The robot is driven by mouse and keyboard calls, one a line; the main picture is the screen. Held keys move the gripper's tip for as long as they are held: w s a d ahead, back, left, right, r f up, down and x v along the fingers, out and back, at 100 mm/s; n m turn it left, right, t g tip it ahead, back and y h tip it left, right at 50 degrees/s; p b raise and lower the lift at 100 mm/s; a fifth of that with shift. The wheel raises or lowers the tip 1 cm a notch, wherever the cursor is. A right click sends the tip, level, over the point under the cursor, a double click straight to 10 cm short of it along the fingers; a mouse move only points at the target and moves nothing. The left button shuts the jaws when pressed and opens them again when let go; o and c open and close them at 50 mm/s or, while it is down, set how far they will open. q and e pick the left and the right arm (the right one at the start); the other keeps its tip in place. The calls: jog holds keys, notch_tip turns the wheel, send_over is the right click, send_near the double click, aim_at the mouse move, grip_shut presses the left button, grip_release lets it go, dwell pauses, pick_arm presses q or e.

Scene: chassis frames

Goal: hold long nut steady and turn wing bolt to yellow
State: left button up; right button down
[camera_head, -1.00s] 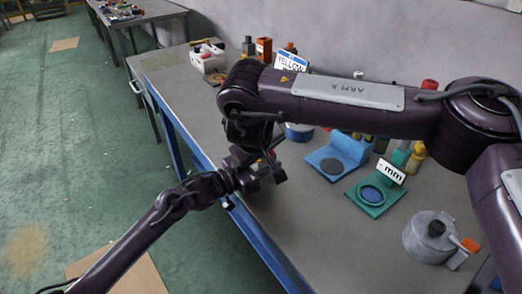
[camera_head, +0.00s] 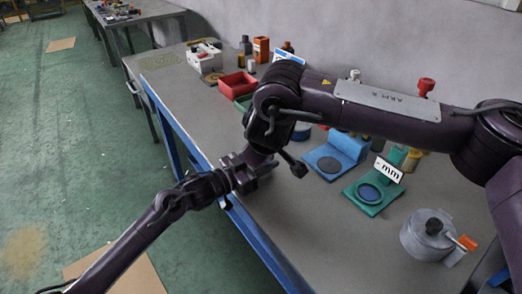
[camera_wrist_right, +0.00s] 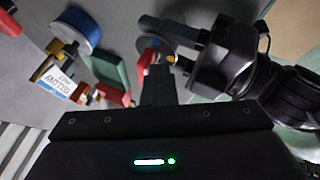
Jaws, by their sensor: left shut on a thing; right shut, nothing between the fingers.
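My left gripper (camera_head: 246,172) is shut near the table's front edge. In the right wrist view the left gripper (camera_wrist_right: 180,45) has its jaws around a small part, taken as the long nut, largely hidden by the jaws. At the jaws a round piece with yellow (camera_wrist_right: 150,42) and red (camera_wrist_right: 143,66) colouring shows, perhaps the wing bolt or its dial; its exact shape is unclear. My right gripper (camera_wrist_right: 158,88) is shut and empty, its dark fingers pointing at this piece; whether they touch it cannot be told. In the head view the right gripper's tips are hidden.
A red tray (camera_head: 237,85) stands on the table behind my right wrist. A blue stand (camera_head: 330,158), a green stand (camera_head: 374,190) with an "mm" sign and a grey pot (camera_head: 427,235) stand to the right. A "YELLOW" sign (camera_wrist_right: 62,82) shows in the right wrist view.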

jog(key=shift+d+n, duration=0.2)
jog(key=shift+n, duration=0.1)
jog(key=shift+d+n+y, duration=0.15)
jog(key=shift+n+y, duration=0.25)
jog(key=shift+n, duration=0.1)
jog(key=shift+w+d+f+n+g+y, duration=0.1)
jog(key=shift+d+n+g+y, duration=0.35)
jog(key=shift+n, duration=0.45)
jog(key=n+y, duration=0.1)
jog(key=d+n+y, duration=0.1)
jog(key=shift+w+n+g, duration=0.2)
jog(key=shift+n+g, duration=0.15)
jog(key=shift+n, duration=0.05)
jog(key=shift+w+d+n+g+y, duration=0.25)
jog(key=shift+w+d+n+g, duration=0.05)
jog(key=shift+w+d+n, duration=0.6)
jog(key=shift+w+a, duration=0.1)
jog(key=shift+w, duration=0.2)
